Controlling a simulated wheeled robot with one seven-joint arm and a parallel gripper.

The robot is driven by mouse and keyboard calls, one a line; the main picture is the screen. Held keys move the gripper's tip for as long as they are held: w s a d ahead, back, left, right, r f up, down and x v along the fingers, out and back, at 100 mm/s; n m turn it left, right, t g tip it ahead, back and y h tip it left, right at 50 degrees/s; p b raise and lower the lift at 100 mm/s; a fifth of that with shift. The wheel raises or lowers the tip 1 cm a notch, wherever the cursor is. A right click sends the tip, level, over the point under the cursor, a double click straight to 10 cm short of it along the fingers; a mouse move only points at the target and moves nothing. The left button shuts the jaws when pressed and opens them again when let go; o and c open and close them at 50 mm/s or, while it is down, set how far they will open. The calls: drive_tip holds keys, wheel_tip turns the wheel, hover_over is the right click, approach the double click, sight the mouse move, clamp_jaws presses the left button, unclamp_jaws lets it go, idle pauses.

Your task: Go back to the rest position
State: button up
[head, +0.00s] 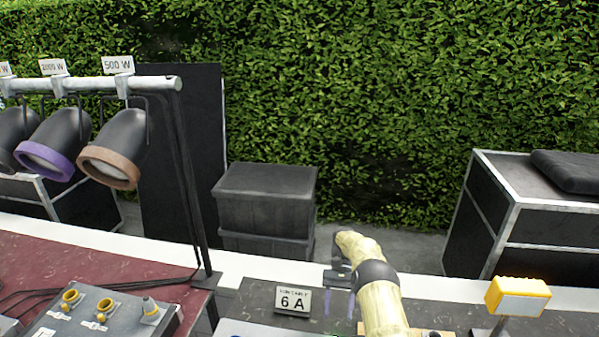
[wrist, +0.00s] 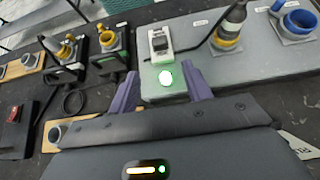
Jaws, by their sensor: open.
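My gripper (wrist: 161,88) is open, with two purple fingers spread apart in the wrist view. No held object shows between them. A bright white spot with a green edge (wrist: 167,78) shows on the grey panel (wrist: 215,68) between the fingertips. In the head view my pale yellow arm reaches forward at the bottom centre. The gripper (head: 339,303) shows there just left of the arm, low over the dark table, with its fingers pointing down. I cannot tell its exact height.
A white device with a small screen (wrist: 160,43) sits beyond the fingers. A yellow-collared plug (wrist: 229,32) and blue connector (wrist: 298,22) stand right. A "6 A" card (head: 292,300) is left of the arm; a yellow lamp (head: 518,296) is right. Hanging lamps (head: 112,150) are left.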

drive_tip(key=s+a+r+n+t+h+b, duration=0.1)
drive_tip(key=s+r+t, duration=0.25)
drive_tip(key=r, duration=0.25)
drive_tip(key=s+r+n+t+h+b, duration=0.1)
drive_tip(key=s+r+t, duration=0.1)
drive_tip(key=r+t, duration=0.25)
drive_tip(key=s+d+r+t, duration=0.1)
drive_tip(key=s+r+t, duration=0.1)
drive_tip(key=s, duration=0.6)
drive_tip(key=s+d+r+t, duration=0.1)
drive_tip(key=s+r+t, duration=0.2)
drive_tip(key=s, duration=0.6)
drive_tip(key=shift+n+t+h+b, duration=0.3)
drive_tip(key=shift+b, duration=0.15)
